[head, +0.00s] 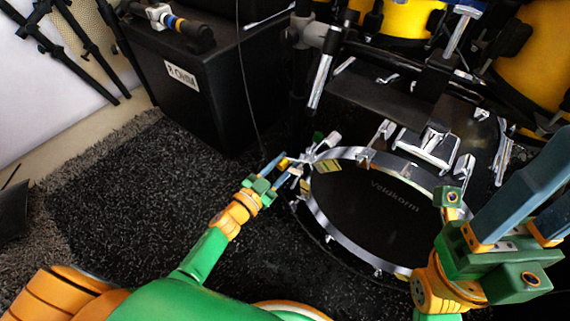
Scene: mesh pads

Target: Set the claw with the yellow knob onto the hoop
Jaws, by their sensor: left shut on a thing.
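The hoop (317,212) is the silver rim around the dark-headed drum lying in the middle right. My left gripper (281,168) is at the hoop's upper left edge and is shut on the claw with the yellow knob (284,162). The claw is small and partly hidden by the fingers. I cannot tell whether it touches the hoop. My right gripper (548,198) is large and close at the lower right. Its blue fingers are apart, with nothing seen between them, and their tips run toward the right edge.
A piece with a green end (318,137) is just above the hoop's upper left. Silver claws (375,138) sit along the drum's far rim. Dark carpet (130,190) is clear at left.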

